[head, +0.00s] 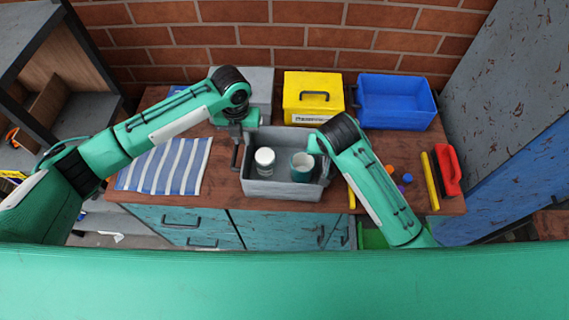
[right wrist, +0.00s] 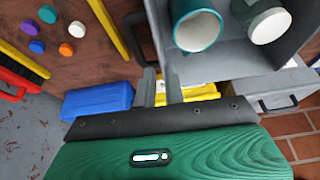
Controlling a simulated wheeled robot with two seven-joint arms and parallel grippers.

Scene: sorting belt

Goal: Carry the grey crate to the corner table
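The grey crate (head: 284,190) stands on the wooden table, with a white jar (head: 265,160) and a teal mug (head: 302,166) inside. In the right wrist view the crate's wall (right wrist: 232,62) and the teal mug (right wrist: 197,28) are close up. My left gripper (head: 238,158) points down at the crate's left wall; whether its fingers press on the wall is unclear. My right gripper is mostly hidden behind its own arm at the crate's right side in the head view.
A yellow box (head: 313,92) and a blue bin (head: 396,105) stand behind the crate. A striped cloth (head: 165,166) lies left. Several coloured discs, a yellow bar (head: 430,180) and a red-handled brush (head: 447,170) lie right. A brick wall closes the back; a shelf (head: 70,105) stands left.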

